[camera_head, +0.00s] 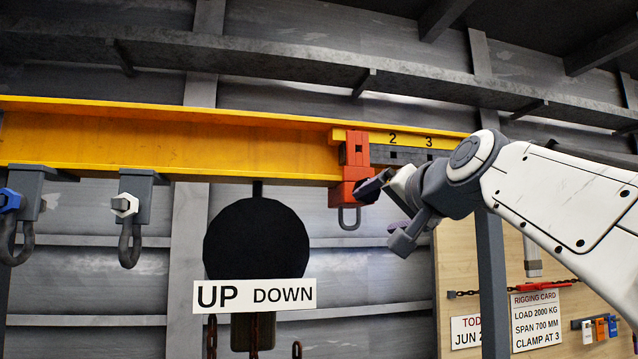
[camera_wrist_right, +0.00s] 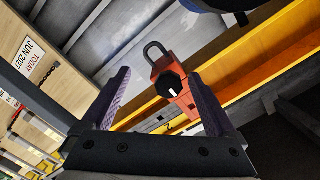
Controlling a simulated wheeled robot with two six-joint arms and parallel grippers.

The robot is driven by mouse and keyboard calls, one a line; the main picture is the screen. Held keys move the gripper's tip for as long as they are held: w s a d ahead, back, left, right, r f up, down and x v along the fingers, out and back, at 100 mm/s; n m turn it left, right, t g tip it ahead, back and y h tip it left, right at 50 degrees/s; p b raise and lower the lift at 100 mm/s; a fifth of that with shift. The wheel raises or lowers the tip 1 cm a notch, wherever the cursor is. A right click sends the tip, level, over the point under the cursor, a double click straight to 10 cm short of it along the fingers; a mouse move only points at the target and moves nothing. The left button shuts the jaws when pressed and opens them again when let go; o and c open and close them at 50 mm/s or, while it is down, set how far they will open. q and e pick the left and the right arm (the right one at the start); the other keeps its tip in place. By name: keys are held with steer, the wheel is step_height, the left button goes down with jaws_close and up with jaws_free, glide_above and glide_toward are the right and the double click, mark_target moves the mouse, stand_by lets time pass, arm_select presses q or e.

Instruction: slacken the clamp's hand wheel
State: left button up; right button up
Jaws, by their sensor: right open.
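The red-orange clamp (camera_head: 356,158) sits on the yellow beam near its right end, with a grey shackle hanging below. In the right wrist view, the clamp (camera_wrist_right: 187,101) carries a dark, many-sided hand wheel (camera_wrist_right: 170,87) with a white mark, and its shackle shows beyond. I cannot see contact. My left gripper is out of view.
The yellow beam (camera_head: 240,145) has a numbered scale (camera_head: 410,148) at right. Shackle clamps with blue (camera_head: 10,200) and white (camera_head: 124,205) nuts hang at left. An UP/DOWN sign (camera_head: 255,295) hangs below. A rigging card (camera_head: 536,318) reads CLAMP AT 3.

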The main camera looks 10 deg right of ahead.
step_height(320, 180, up, 5)
steer(key=d+t, duration=0.1)
steer(key=d, duration=0.1)
steer(key=p, duration=0.6)
glide_toward(349, 185)
steer(key=shift+m+h, duration=0.4)
steer(key=w, duration=0.1)
steer(key=w+d, duration=0.1)
steer(key=w, duration=0.1)
steer(key=w+d+f, duration=0.1)
steer(key=w, duration=0.1)
steer(key=shift+w+f, duration=0.25)
steer(key=shift+w, duration=0.45)
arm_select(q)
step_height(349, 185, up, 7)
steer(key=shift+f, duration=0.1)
arm_select(e)
steer(key=c, duration=1.4)
